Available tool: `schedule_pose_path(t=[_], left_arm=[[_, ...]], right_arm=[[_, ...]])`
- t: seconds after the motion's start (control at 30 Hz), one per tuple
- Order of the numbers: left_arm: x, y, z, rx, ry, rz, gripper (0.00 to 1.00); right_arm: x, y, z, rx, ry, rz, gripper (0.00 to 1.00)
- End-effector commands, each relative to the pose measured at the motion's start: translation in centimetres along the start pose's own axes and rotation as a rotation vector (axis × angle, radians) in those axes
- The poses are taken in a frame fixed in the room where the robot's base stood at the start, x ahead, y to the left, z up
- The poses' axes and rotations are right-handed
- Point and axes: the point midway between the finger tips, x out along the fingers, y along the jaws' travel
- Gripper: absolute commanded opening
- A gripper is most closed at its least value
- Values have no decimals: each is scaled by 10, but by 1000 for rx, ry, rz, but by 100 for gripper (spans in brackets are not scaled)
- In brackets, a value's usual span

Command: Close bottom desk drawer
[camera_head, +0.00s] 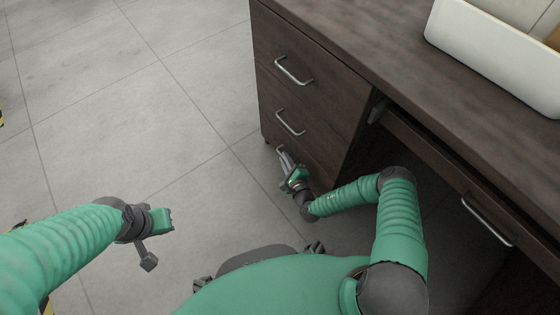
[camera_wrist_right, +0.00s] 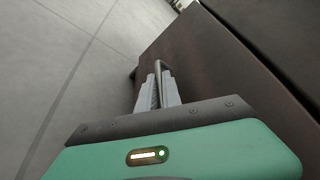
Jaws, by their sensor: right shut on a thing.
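The dark brown desk has a stack of drawers on its left side, each with a metal bar handle. The bottom drawer (camera_wrist_right: 205,60) shows as a dark front in the right wrist view; no clear gap around it is visible. Its handle (camera_wrist_right: 158,66) lies between the fingers of my right gripper (camera_wrist_right: 159,88), which is shut on it. In the head view my right gripper (camera_head: 284,158) reaches low to this handle and partly hides it. My left gripper (camera_head: 150,262) hangs over the floor at left, away from the desk; its jaw opening is unclear.
The middle drawer handle (camera_head: 290,122) and top drawer handle (camera_head: 293,70) are above. A wide drawer with a handle (camera_head: 487,220) is at right under the desktop (camera_head: 370,55). A white bin (camera_head: 480,60) stands on top.

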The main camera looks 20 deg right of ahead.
Motion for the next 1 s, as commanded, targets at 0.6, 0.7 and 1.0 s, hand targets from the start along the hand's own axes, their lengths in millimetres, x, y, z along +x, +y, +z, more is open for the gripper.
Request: schedule_pose_path(t=[0.6,0.7,1.0], left_arm=[[-1,0,0,0,0,0,0],[-1,0,0,0,0,0,0],[-12,0,-3,0,0,0,0]], right_arm=[[1,-2,-8,-2,8,-1,18],[1,-3,-7,-2,7,-3,18],[-1,-14,-10,-4,1,-3,18]])
